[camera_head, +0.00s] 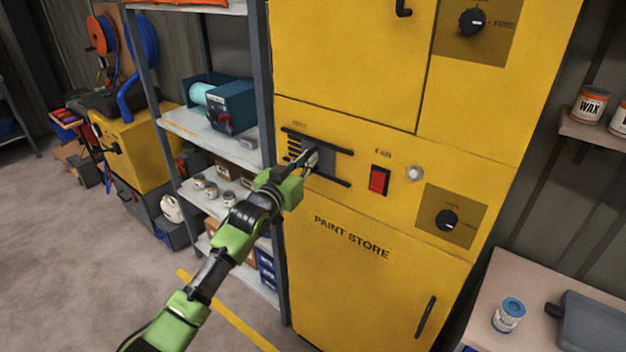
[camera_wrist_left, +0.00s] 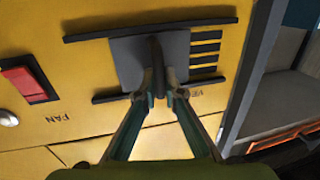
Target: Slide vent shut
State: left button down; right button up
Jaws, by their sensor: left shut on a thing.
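The vent on the yellow paint store cabinet (camera_head: 345,215) has a grey slide plate (camera_head: 327,158) between two black rails. In the head view several dark slots (camera_head: 293,147) are uncovered left of the plate. In the left wrist view the slots (camera_wrist_left: 206,50) show at the right of the plate (camera_wrist_left: 130,62). My left gripper (camera_head: 312,160) is shut on the plate's dark upright handle (camera_wrist_left: 157,55), with one finger on each side of it. My right gripper is not in view.
A red fan switch (camera_head: 379,180), a round light (camera_head: 415,173) and a dial (camera_head: 447,220) sit right of the vent. A grey shelf rack (camera_head: 225,145) stands close on the left. A bench (camera_head: 495,300) with a can is at lower right.

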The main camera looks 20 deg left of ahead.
aim_at(302, 146)
pick_arm(q)
jog(key=a, duration=0.1)
jog(key=w+a, duration=0.1)
jog(key=a+b, duration=0.1)
jog(key=a, duration=0.1)
jog(key=shift+w+r, duration=0.25)
jog(key=shift+r, duration=0.05)
jog(key=a, duration=0.2)
jog(key=shift+w+a+r+b, duration=0.1)
jog(key=shift+w+a+b, duration=0.2)
jog(key=shift+w+a, duration=0.1)
jog(key=shift+d+r, duration=0.15)
jog(key=c, duration=2.3)
grip_release()
jog(key=shift+o, duration=0.7)
jog(key=shift+a, duration=0.25)
jog(key=shift+w+d, duration=0.1)
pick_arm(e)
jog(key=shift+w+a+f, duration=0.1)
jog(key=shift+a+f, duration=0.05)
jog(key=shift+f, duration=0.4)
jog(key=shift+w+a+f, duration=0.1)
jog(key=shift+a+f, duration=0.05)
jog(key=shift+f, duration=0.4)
pick_arm(q)
jog(key=shift+d, duration=0.15)
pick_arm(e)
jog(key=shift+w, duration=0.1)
